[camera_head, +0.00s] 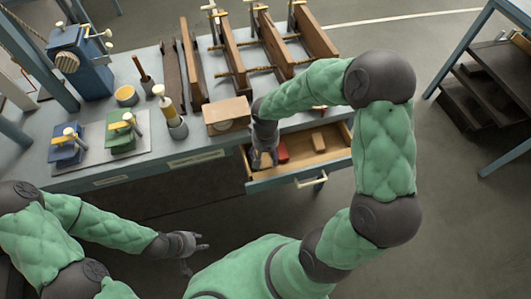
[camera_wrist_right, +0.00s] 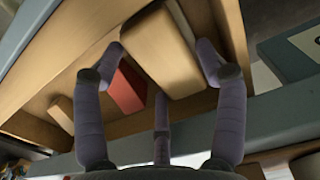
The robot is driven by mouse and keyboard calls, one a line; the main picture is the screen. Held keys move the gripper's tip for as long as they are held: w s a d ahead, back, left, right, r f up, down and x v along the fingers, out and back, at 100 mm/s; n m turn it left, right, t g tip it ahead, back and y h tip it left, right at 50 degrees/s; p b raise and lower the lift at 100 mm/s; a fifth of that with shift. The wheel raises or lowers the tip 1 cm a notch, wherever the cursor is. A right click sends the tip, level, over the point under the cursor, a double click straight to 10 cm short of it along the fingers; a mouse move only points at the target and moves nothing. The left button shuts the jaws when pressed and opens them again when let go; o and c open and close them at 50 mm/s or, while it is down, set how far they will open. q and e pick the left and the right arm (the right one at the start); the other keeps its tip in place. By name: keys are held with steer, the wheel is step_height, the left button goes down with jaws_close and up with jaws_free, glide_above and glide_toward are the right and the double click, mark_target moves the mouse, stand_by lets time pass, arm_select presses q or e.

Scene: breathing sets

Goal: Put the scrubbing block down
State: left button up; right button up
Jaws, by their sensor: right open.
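My right gripper (camera_head: 264,160) reaches down into the open drawer (camera_head: 313,178). In the right wrist view its fingers (camera_wrist_right: 165,75) are spread to either side of a large pale tan block (camera_wrist_right: 158,48), likely the scrubbing block. A smaller tan block (camera_head: 318,142) lies further right in the drawer. My left gripper (camera_head: 199,246) is open and empty, away from the bench.
A wooden box (camera_head: 228,113) stands on the bench just above the drawer. Wooden clamp frames (camera_head: 270,50), a blue machine (camera_head: 80,65) and small blue and green devices (camera_head: 121,133) occupy the bench top.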

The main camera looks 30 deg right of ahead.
mark_target(265, 155)
steer(key=shift+r, duration=0.1)
steer(key=shift+r, duration=0.2)
step_height(265, 155, up, 12)
steer(key=p, duration=0.3)
steer(key=shift+p, duration=0.35)
steer(key=shift+f, duration=0.15)
